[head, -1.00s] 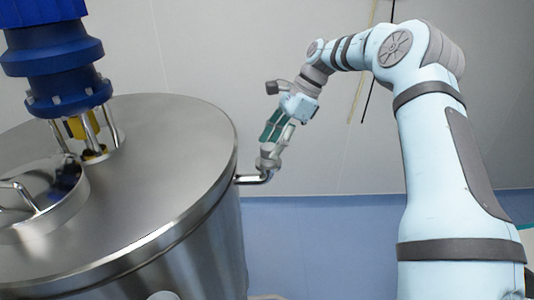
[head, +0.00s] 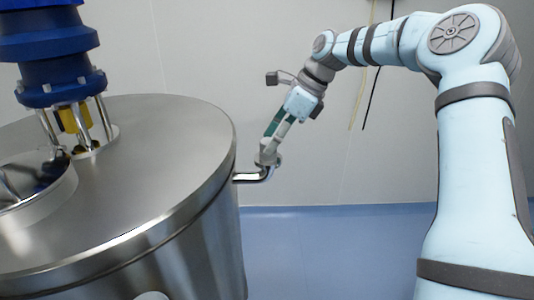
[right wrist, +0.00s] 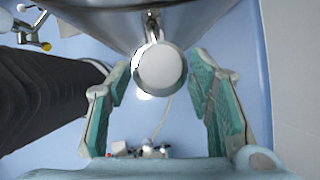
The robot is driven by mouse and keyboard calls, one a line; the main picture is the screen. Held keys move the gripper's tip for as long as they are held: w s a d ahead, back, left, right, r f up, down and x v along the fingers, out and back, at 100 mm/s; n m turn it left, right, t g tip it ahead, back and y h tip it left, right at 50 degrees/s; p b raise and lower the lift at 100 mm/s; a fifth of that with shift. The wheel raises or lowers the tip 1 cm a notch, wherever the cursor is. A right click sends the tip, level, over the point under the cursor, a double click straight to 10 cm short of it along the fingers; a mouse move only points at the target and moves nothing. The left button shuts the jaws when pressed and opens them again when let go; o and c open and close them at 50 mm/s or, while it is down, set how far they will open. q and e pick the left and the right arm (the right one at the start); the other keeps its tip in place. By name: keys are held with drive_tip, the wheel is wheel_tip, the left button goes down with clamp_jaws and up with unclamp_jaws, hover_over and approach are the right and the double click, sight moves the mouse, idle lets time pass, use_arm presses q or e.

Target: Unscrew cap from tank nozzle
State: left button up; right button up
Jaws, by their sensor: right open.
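The steel tank (head: 150,185) stands at the left of the head view. A bent pipe nozzle (head: 251,177) sticks out from its right side and turns up. In the right wrist view the nozzle (right wrist: 152,25) comes from the tank wall and ends in a round pale grey cap (right wrist: 160,70). My right gripper (head: 270,150) points down at the nozzle end. In the wrist view its green-padded fingers (right wrist: 160,68) are open, one on each side of the cap, with gaps on both sides. My left gripper is out of view.
A blue motor unit (head: 50,45) stands on the tank lid, beside a round hatch (head: 35,190). A pale wall (head: 220,50) is behind the arm. The blue floor (head: 330,245) is clear right of the tank.

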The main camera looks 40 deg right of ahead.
drive_tip(key=shift+s+a+f+m+b, duration=0.1)
drive_tip(key=shift+f+m+b, duration=0.05)
drive_tip(key=shift+m+b, duration=0.3)
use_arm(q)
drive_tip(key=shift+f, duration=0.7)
use_arm(e)
drive_tip(key=shift+m+t+h+b, duration=0.3)
drive_tip(key=shift+m+b, duration=0.05)
drive_tip(key=shift+f+m+h+b, duration=0.1)
drive_tip(key=shift+m+h+b, duration=0.2)
drive_tip(key=shift+m+b, duration=0.45)
drive_tip(key=shift+a+m+b, duration=0.15)
drive_tip(key=shift+m+b, duration=0.2)
drive_tip(key=shift+b, duration=0.2)
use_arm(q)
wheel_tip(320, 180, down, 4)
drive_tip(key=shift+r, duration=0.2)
use_arm(e)
drive_tip(key=shift+r+t+h, duration=0.25)
drive_tip(key=shift+t+h, duration=0.05)
